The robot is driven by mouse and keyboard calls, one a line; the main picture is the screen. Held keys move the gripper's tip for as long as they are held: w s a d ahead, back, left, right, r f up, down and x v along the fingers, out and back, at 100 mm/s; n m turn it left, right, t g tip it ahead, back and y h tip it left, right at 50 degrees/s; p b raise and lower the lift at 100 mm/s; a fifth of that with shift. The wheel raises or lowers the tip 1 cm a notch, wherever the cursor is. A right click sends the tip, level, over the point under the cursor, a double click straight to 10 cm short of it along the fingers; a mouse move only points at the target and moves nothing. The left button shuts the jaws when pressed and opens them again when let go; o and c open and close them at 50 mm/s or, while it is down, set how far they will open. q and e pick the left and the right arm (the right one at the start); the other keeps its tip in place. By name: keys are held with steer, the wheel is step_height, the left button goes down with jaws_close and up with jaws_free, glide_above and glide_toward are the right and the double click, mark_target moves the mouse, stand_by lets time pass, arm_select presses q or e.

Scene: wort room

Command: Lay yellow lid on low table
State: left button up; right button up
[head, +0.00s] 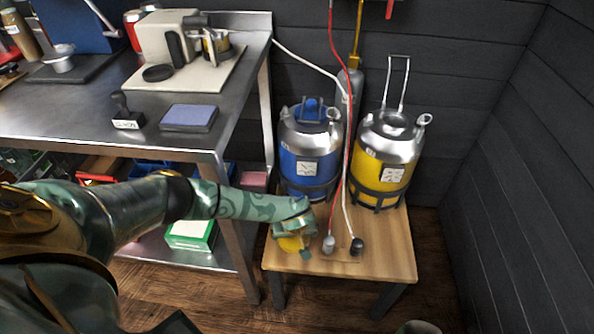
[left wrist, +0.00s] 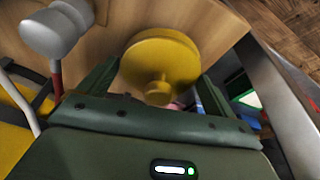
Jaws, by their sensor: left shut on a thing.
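The yellow lid (head: 290,243) is a round disc, partly hidden under my left gripper (head: 294,232). In the left wrist view, the lid (left wrist: 150,52) shows its knob toward my left gripper (left wrist: 158,90), which is shut on it. The low table (head: 392,245) is wooden, and the lid is over its front left part. I cannot tell whether the lid touches the tabletop. My right gripper is not in view.
A blue keg (head: 300,165) and a yellow keg (head: 376,172) stand at the back of the low table. Two hose ends, one grey (head: 328,244) and one black (head: 357,246), are just right of my left gripper. A steel bench (head: 95,140) stands left. The table's front right is clear.

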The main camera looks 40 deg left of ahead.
mark_target(295, 239)
arm_select(q)
step_height(295, 239, down, 4)
steer(key=shift+r+b, duration=0.1)
steer(key=shift+b, duration=0.85)
steer(key=shift+w, duration=0.1)
steer(key=shift+c, duration=0.6)
steer(key=shift+r, duration=0.25)
steer(key=shift+f, duration=0.15)
steer(key=o, duration=1.1)
steer(key=shift+f, duration=0.1)
steer(key=shift+c, duration=0.2)
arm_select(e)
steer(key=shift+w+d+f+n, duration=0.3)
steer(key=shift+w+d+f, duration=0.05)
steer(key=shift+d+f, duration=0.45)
